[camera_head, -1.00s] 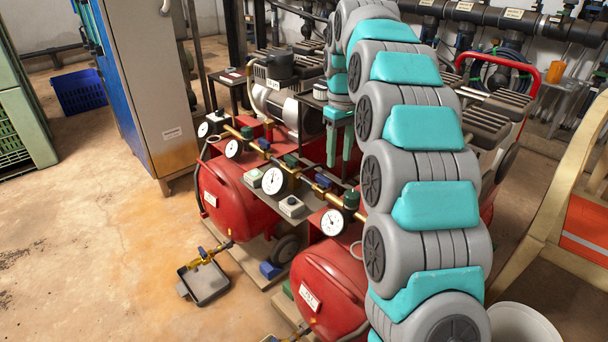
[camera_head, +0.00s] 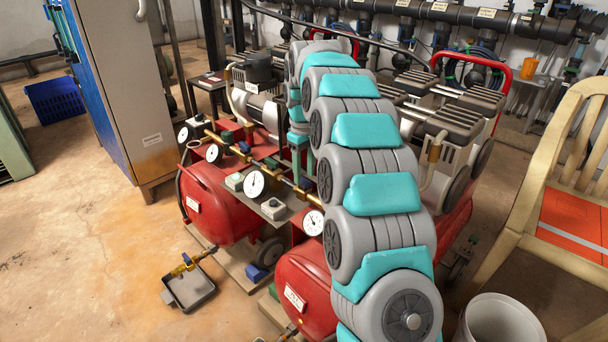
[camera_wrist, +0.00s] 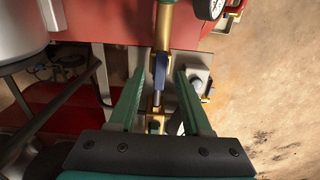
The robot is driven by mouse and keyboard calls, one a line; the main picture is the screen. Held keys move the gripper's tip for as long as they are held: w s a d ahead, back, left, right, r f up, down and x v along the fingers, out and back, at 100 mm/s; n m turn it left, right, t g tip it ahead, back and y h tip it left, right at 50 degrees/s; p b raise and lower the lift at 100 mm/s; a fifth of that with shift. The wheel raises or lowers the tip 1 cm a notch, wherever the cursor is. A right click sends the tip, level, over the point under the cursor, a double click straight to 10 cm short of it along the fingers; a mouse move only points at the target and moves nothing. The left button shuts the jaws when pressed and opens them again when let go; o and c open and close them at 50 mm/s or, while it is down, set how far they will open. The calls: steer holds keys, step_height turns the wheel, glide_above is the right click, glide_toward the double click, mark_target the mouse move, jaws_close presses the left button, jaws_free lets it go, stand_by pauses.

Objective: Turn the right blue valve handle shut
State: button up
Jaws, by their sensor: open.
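The brass manifold pipe (camera_head: 275,178) runs above the red tanks and carries round gauges and small blue valve handles. The left blue handle (camera_head: 244,147) is clear of my arm. The right blue handle (camera_head: 308,184) shows small beside my arm. My gripper (camera_head: 299,160) points down just above the pipe, close to the right handle. In the wrist view my gripper (camera_wrist: 160,76) is open, with one green finger on each side of a blue handle (camera_wrist: 160,67), which lies roughly along the pipe. I cannot tell whether the fingertips reach down to its depth.
White gauges (camera_head: 254,183) and small grey boxes (camera_head: 273,208) stand close along the pipe. Red tanks (camera_head: 218,203) lie below. A grey tray (camera_head: 190,287) is on the floor. A wooden chair (camera_head: 535,180) and a white bucket (camera_head: 500,318) stand right.

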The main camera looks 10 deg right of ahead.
steer(key=shift+f, duration=0.65)
steer(key=shift+c, duration=0.4)
jaws_close()
